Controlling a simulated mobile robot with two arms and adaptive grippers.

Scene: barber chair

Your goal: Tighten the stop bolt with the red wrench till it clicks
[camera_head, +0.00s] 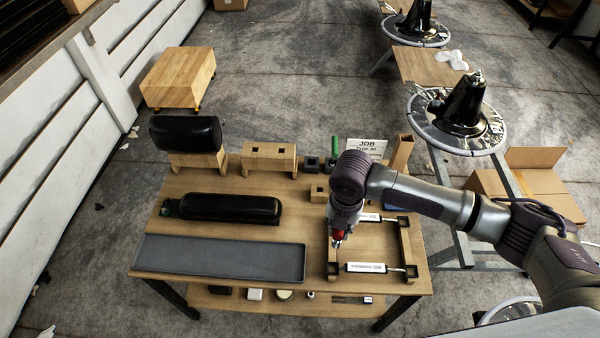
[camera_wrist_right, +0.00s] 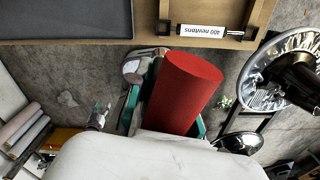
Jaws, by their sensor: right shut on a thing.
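My right gripper (camera_head: 338,241) points down over the right part of the wooden workbench (camera_head: 150,232), beside the wooden frame with the gas springs. It is shut on a red cylindrical piece, which looks like the handle of the red wrench (camera_wrist_right: 186,90). In the right wrist view the red piece fills the middle between the greenish finger parts. In the head view only a small bit of red shows at the gripper. The wrench's head is not visible. I cannot make out the stop bolt. My left gripper is not in view.
White gas springs (camera_head: 366,267) lie in the wooden frame; one label reads 400 newtons (camera_wrist_right: 207,30). A grey tray (camera_head: 220,258), a black armrest (camera_head: 222,208), a black headrest (camera_head: 185,133) and wooden blocks (camera_head: 270,157) occupy the bench. A job card (camera_head: 366,147) stands behind.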

